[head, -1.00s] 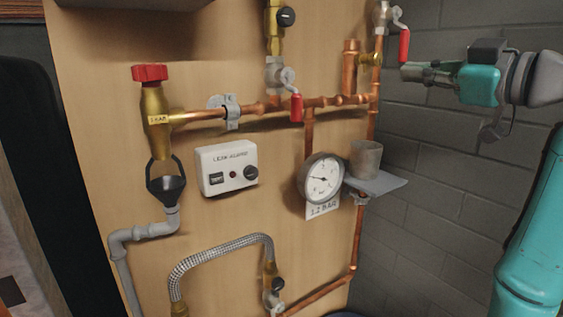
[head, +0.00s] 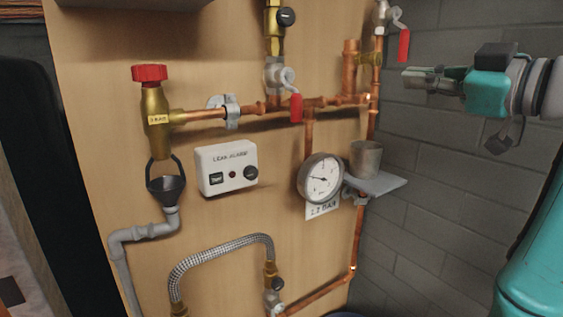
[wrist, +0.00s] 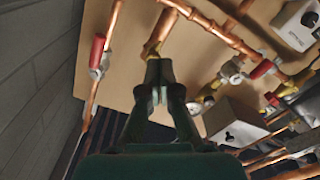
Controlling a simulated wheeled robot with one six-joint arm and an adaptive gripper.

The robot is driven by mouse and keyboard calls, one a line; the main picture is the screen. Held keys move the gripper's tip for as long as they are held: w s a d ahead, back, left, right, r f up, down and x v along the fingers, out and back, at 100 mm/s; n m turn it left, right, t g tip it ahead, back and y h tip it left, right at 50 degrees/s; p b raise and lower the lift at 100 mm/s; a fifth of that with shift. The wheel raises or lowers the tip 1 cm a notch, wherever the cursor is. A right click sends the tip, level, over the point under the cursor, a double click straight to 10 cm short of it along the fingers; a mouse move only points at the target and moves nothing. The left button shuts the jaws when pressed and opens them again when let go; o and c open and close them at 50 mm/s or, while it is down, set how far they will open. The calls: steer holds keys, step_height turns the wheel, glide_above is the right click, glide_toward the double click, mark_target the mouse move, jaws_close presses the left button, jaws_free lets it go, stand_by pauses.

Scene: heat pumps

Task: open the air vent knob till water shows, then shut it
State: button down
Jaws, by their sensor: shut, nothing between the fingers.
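The air vent is a short upright copper bottle (head: 350,75) on the pipe at the upper right of the board. Its small brass knob (head: 369,60) sticks out to the right, partly behind a copper riser. My gripper (head: 405,78) is shut and empty, to the right of the knob and slightly lower in the picture, apart from it. In the wrist view my gripper's shut fingertips (wrist: 158,68) point at the copper bottle (wrist: 161,30) and hide most of the knob. I see no water at the vent.
A red-handled valve (head: 404,45) hangs just above my gripper. A metal cup (head: 366,158) stands on a small grey shelf (head: 385,184) below. A dial gauge (head: 321,178) is left of it. A grey block wall (head: 440,190) is behind.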

steer(key=shift+x, duration=2.95)
steer(key=shift+w+d+r, duration=0.5)
steer(key=shift+d+r, duration=0.15)
steer(key=shift+d, duration=0.1)
steer(key=shift+w+d+f, duration=0.1)
steer(key=shift+d, duration=0.05)
steer(key=shift+v, duration=3)
steer(key=shift+w+d+f, duration=0.1)
steer(key=shift+f, duration=0.05)
